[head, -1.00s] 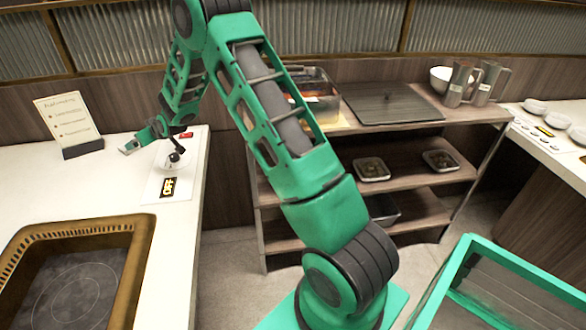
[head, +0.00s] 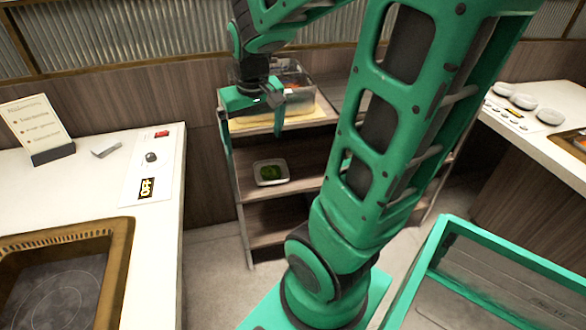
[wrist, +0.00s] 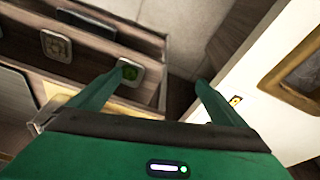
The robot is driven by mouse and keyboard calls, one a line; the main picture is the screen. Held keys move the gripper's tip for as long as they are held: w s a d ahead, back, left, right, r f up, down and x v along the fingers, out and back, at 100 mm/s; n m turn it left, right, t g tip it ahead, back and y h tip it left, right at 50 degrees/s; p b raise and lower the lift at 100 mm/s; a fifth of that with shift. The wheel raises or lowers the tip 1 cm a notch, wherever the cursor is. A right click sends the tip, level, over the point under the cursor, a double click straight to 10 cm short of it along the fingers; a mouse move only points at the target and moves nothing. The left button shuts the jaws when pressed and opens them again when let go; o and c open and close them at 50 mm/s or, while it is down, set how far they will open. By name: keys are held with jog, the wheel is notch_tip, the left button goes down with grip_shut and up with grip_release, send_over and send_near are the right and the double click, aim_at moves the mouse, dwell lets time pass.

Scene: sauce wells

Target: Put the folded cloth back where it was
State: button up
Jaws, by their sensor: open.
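A small flat grey piece (head: 107,147) lies on the white counter (head: 100,185) beside the card stand; it is too small to tell whether it is the folded cloth. No other cloth can be made out. My gripper (head: 252,128) is open in front of the shelf unit's top left, away from the counter piece. In the wrist view, the fingers of my gripper (wrist: 150,88) are spread wide with nothing between them. Below them show the shelf unit and the floor.
A clear container (head: 292,82) stands on the shelf top behind my gripper. A tray with green contents (head: 270,172) sits on the shelf below.

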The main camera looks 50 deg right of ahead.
jog(key=s+a+m+g+y, duration=0.1)
jog(key=s+a+m+g, duration=0.1)
jog(key=s, duration=1.4)
jog(key=shift+a+f+y, duration=0.3)
jog(key=shift+a, duration=0.15)
